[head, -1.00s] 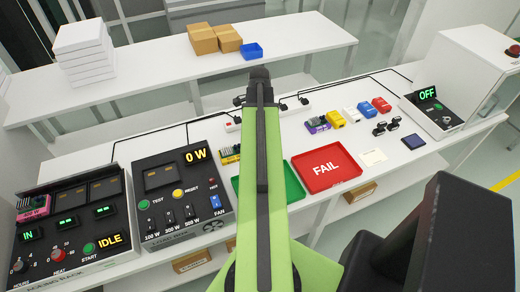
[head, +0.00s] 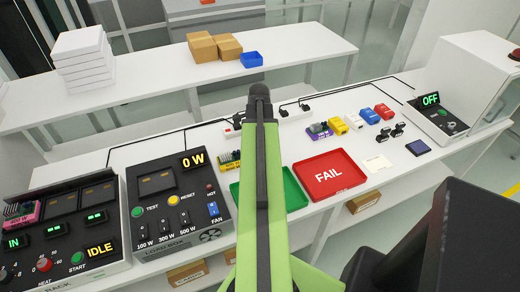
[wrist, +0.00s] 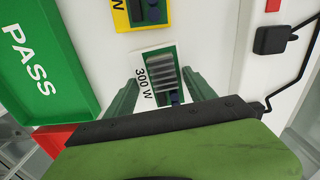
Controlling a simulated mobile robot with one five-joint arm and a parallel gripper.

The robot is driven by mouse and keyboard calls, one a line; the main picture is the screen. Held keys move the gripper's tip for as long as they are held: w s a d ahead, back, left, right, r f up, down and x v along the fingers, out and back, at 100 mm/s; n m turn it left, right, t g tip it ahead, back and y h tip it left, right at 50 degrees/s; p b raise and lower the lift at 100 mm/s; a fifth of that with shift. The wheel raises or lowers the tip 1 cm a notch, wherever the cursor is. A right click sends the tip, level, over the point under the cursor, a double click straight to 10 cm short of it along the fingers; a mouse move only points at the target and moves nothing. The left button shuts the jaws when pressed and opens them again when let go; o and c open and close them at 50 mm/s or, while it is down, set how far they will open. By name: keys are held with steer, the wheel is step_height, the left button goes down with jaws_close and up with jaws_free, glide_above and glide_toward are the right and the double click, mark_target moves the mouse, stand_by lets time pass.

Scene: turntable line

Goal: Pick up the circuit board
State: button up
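A circuit board (wrist: 163,75) with a white "300 W" label, green base and grey ribbed heat sink shows in the wrist view. My gripper (wrist: 160,82) is open, with its two green fingers on either side of this board; I cannot tell whether they touch it. A second board (wrist: 148,13) with a yellow label lies just beyond it. A yellow-and-green board (head: 229,161) shows left of my arm in the head view. My arm hides the gripper and the 300 W board there.
A green tray (wrist: 38,60) marked PASS is left of the fingers. The red FAIL tray (head: 328,174) lies right of my arm. Black plugs and cables (wrist: 270,40) lie at right. A dark test panel (head: 180,205) stands left, and small coloured parts (head: 338,125) lie at back right.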

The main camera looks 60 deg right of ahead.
steer(key=c, duration=0.9)
steer(key=shift+r, duration=0.1)
steer(key=shift+r+p, duration=0.25)
steer(key=shift+p, duration=0.1)
steer(key=r+p, duration=0.2)
steer(key=s+r+p, duration=0.1)
steer(key=r+p, duration=0.1)
steer(key=shift+r+p, duration=0.35)
steer(key=shift+r, duration=0.05)
steer(key=s+r+p, duration=0.5)
steer(key=s, duration=0.5)
steer(key=shift+s+d+r+p, duration=0.25)
steer(key=shift+s+r+p, duration=0.05)
steer(key=shift+s, duration=0.05)
